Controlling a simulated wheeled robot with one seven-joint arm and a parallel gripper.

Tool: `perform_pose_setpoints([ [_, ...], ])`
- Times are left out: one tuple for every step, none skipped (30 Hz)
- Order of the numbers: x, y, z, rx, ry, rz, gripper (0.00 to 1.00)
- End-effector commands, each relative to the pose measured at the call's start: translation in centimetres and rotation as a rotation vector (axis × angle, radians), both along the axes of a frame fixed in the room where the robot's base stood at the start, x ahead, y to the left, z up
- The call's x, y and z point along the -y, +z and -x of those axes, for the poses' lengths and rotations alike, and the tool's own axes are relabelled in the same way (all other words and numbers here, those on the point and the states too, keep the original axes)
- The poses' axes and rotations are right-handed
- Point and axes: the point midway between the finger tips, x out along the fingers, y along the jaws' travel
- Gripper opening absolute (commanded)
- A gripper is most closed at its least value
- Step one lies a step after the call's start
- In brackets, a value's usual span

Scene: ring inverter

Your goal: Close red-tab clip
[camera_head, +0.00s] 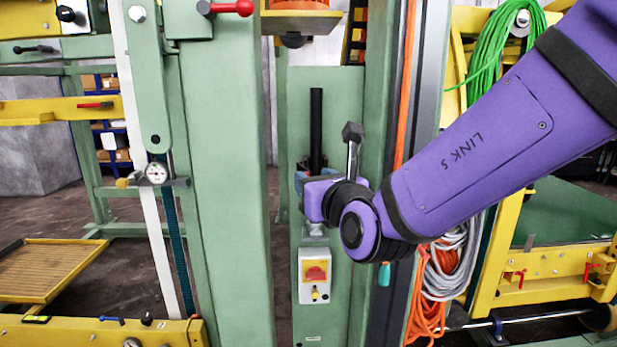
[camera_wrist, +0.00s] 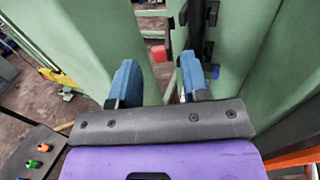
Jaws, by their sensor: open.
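My gripper (camera_wrist: 157,82) is open, its two blue fingers apart with nothing held between them. In the head view only my purple wrist shows clearly, in front of the green frame; the fingers are mostly hidden. A small red piece (camera_wrist: 158,53) shows beyond the gap between the fingers in the wrist view; I cannot tell if it is the clip's red tab. A black vertical tube (camera_wrist: 179,35) stands just right of it and also shows in the head view (camera_head: 316,120). Black clip-like parts (camera_wrist: 209,50) sit on the green column to the right of the tube.
Green columns (camera_wrist: 105,35) flank the gripper closely; one (camera_head: 222,180) stands left of my wrist. A box with a red switch (camera_head: 316,273) is below my wrist. Orange and grey cables (camera_head: 455,262) hang at the right. A dark panel with small knobs (camera_wrist: 25,150) is lower left.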

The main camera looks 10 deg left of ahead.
Motion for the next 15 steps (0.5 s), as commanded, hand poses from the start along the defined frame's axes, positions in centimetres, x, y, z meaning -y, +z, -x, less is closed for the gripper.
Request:
perform_pose_setpoints([
  [0.6,0.1,0.9,0.001,0.001,-0.001,0.43],
  [1.0,0.1,1.4,0.001,0.001,-0.001,0.43],
  [1.5,0.1,2.0,0.002,0.001,0.000,0.43],
  [1.8,0.1,2.4,0.002,0.001,0.000,0.43],
  [2.1,0.1,2.8,0.002,0.001,0.000,0.43],
  [2.5,0.1,3.4,0.002,0.001,0.000,0.43],
  [2.8,0.0,3.8,0.001,0.001,0.000,0.43],
  [3.1,0.1,4.1,0.002,0.001,0.000,0.43],
  [3.4,0.1,4.6,0.001,0.001,-0.001,0.43],
  [3.6,0.0,4.9,0.000,0.001,0.000,0.43],
  [3.8,0.0,5.1,0.001,0.001,-0.001,0.43],
  [4.0,0.1,5.4,0.001,0.001,-0.001,0.43],
  [4.2,0.1,5.5,0.001,0.001,0.000,0.43],
  [4.3,0.0,5.7,0.001,0.001,0.000,0.43],
  [4.4,0.0,5.8,0.001,0.001,0.001,0.43],
])
